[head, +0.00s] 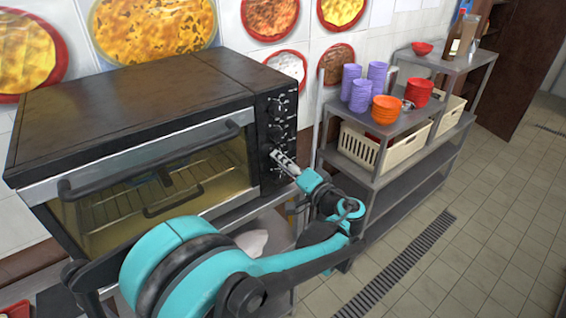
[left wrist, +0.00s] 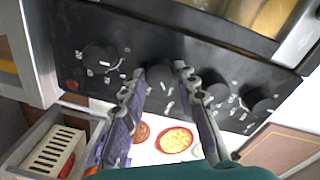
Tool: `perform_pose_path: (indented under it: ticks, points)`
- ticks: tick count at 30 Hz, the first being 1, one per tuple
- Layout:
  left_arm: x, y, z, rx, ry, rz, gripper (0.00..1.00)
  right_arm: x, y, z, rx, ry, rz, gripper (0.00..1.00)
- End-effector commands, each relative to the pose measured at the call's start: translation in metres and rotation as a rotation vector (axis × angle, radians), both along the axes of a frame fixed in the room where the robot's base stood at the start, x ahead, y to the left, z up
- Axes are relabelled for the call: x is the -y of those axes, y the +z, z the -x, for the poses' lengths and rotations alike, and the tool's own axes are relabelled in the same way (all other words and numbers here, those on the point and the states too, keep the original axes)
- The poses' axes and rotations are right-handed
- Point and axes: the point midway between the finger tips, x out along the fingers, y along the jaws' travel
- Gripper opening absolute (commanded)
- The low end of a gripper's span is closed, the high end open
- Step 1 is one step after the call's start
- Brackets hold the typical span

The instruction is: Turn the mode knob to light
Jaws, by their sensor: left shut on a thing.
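The black toaster oven (head: 130,110) stands on the left with its glass door closed. Its control panel (head: 278,120) is a dark strip at the right of the door, with several round knobs in a row. My left gripper (head: 279,157) reaches the lower part of this panel. In the left wrist view its two fingers (left wrist: 160,70) are on either side of a black knob (left wrist: 160,76) and shut on it. The fingers partly hide it. Other knobs (left wrist: 101,56) (left wrist: 215,90) sit on both sides. The labels are too small to read, so the knob's setting is unclear.
A grey metal shelf (head: 385,185) stands to the right with purple cups (head: 361,95), orange bowls (head: 386,108) and cream baskets (head: 362,148). The tiled floor (head: 480,240) is free at the right. A red dot (left wrist: 72,84) marks the panel's end.

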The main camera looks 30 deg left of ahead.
Motion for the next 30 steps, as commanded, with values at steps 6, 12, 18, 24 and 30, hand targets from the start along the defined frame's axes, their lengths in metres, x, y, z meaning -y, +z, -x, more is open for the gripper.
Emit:
perform_pose_path:
  ticks: [6, 12, 18, 24, 30]
  points:
    - [0.000, 0.000, 0.000, 0.000, 0.000, 0.001, 0.00, 0.000, 0.000, 0.000, 0.000, 0.000, 0.000, 0.40]
    - [0.000, 0.000, 0.000, 0.001, 0.000, 0.000, 0.50, 0.000, 0.000, 0.000, 0.000, 0.000, 0.000, 0.40]
    - [0.000, 0.000, 0.000, 0.001, 0.000, 0.000, 0.50, 0.000, 0.000, 0.000, 0.000, 0.000, 0.000, 0.40]
    - [0.012, 0.000, 0.004, 0.001, -0.002, 0.000, 0.50, 0.000, 0.000, 0.000, 0.000, 0.000, 0.000, 0.40]
    - [0.050, 0.002, 0.021, 0.001, -0.006, 0.001, 0.50, 0.000, 0.000, 0.000, 0.000, 0.000, 0.000, 0.40]
